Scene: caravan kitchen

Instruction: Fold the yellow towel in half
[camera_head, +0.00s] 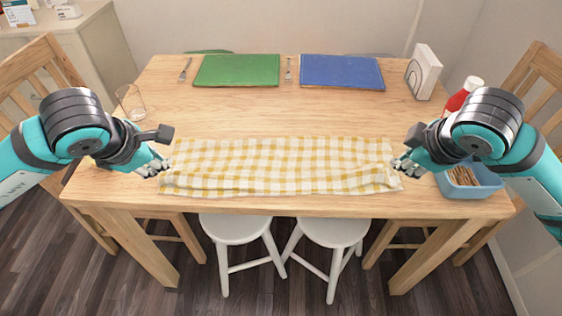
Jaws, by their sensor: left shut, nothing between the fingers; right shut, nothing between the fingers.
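The yellow and white checked towel (275,166) lies on the wooden table near its front edge. It forms a long, wide strip with a slightly wrinkled front edge; I cannot tell how its layers lie. My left gripper (157,169) is shut and empty at the towel's left end. My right gripper (402,170) is shut and empty at the towel's right end. I cannot tell whether either one touches the cloth.
Behind the towel lie a green placemat (237,70), a blue placemat (341,72) and forks. A glass (131,103) stands left. A napkin holder (424,72), red bottle (463,95) and blue basket (472,191) stand right. The table's (280,115) middle is clear.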

